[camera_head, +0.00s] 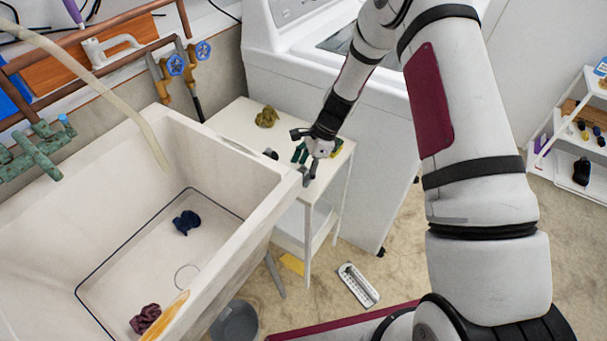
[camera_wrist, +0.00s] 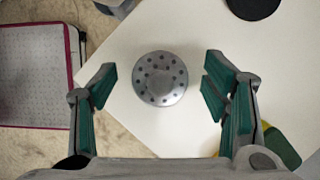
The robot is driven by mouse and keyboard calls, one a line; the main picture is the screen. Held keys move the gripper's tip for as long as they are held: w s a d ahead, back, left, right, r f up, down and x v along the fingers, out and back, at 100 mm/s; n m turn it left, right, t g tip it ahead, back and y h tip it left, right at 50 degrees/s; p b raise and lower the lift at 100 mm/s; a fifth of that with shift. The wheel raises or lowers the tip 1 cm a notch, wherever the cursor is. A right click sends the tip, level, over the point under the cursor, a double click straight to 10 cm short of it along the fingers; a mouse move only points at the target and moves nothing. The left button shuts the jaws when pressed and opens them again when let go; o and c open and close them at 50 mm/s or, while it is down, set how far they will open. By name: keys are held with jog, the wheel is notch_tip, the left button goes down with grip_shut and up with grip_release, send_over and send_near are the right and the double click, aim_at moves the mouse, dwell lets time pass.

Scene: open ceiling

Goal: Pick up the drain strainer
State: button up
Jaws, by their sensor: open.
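The drain strainer (camera_wrist: 160,78) is a round grey metal piece with several small dark holes. In the wrist view it is on the white table top (camera_wrist: 215,35), near a corner. My gripper (camera_wrist: 160,83) is open, with one green-padded finger on each side of the strainer and a visible gap to both. In the head view my gripper (camera_head: 305,160) is low over the front corner of the small white table (camera_head: 232,122). I cannot clearly make out the strainer there.
A dark round object (camera_wrist: 252,5) and a yellow-green item (camera_wrist: 281,146) are near the strainer. A crumpled olive cloth (camera_head: 267,117) lies further back on the table. The deep sink (camera_head: 283,180) stands left, the washing machine (camera_head: 385,150) behind.

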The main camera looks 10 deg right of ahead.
jog(key=shift+c, duration=0.5)
jog(key=c, duration=1)
jog(key=shift+o, duration=0.2)
